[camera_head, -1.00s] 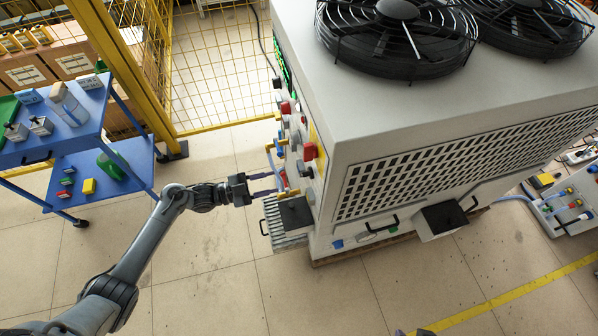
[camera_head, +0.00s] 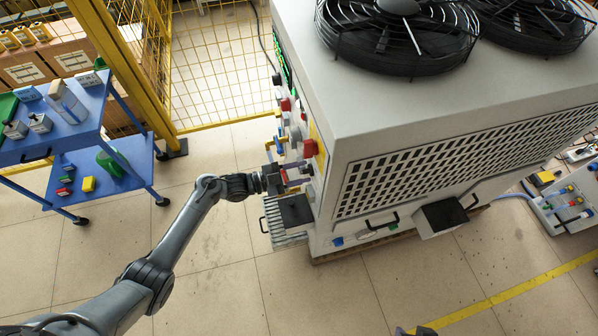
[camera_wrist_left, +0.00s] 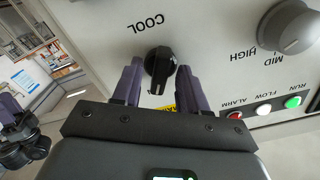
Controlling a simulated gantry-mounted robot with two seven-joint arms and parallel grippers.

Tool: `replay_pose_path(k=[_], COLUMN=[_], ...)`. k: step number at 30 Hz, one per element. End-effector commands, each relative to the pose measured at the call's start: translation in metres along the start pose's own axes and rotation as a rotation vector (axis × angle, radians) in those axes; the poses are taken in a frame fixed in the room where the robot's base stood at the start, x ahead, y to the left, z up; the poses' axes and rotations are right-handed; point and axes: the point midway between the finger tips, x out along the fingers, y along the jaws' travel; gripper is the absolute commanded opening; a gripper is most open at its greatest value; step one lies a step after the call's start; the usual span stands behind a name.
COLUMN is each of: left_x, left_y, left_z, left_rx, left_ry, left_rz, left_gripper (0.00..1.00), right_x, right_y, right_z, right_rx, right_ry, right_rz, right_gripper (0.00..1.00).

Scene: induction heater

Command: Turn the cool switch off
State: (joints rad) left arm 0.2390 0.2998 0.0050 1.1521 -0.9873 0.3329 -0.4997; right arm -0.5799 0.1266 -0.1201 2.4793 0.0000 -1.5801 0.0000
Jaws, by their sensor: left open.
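The cool switch (camera_wrist_left: 159,66) is a black rotary knob on the pale panel, beside the COOL lettering in the left wrist view. Its white pointer mark points toward the bottom of that picture. My left gripper (camera_wrist_left: 159,75) is open, with one purple finger on each side of the knob; I cannot tell whether they touch it. In the head view my left gripper (camera_head: 294,175) is at the machine's control side, and the knob cannot be made out there. My right gripper (camera_wrist_left: 14,115) seems to show at the left edge of the wrist view, its jaws unclear.
A grey MID/HIGH knob (camera_wrist_left: 289,27) and red, white and green lamps (camera_wrist_left: 263,108) sit right of the switch. The heater cabinet (camera_head: 420,110) fills the right. A blue cart (camera_head: 75,135) stands left, with clear floor between.

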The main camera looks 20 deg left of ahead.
Motion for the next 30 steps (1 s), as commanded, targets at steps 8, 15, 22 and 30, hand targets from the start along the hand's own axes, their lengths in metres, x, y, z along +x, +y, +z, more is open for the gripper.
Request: replay_pose_path(k=[8,15,22,30], left_x=[0.0,0.0,-0.001,-0.001], left_y=[0.0,0.0,0.0,-0.001], left_z=[0.0,0.0,0.0,-0.002], left_rx=[0.0,0.0,-0.031,-0.178], left_ry=[0.0,0.0,-0.001,0.0], left_rz=[0.0,0.0,0.001,0.002], left_gripper=[0.17,0.0,0.0,0.0], right_x=[0.0,0.0,-0.003,-0.01], right_y=[0.0,-0.001,-0.002,-0.002], right_z=[0.0,0.0,-0.001,-0.004], right_rx=[0.0,0.004,0.009,0.009], right_ry=[0.0,0.001,0.002,0.002], right_rz=[0.0,-0.004,-0.007,-0.008], right_gripper=[0.43,0.43,0.43,0.43])
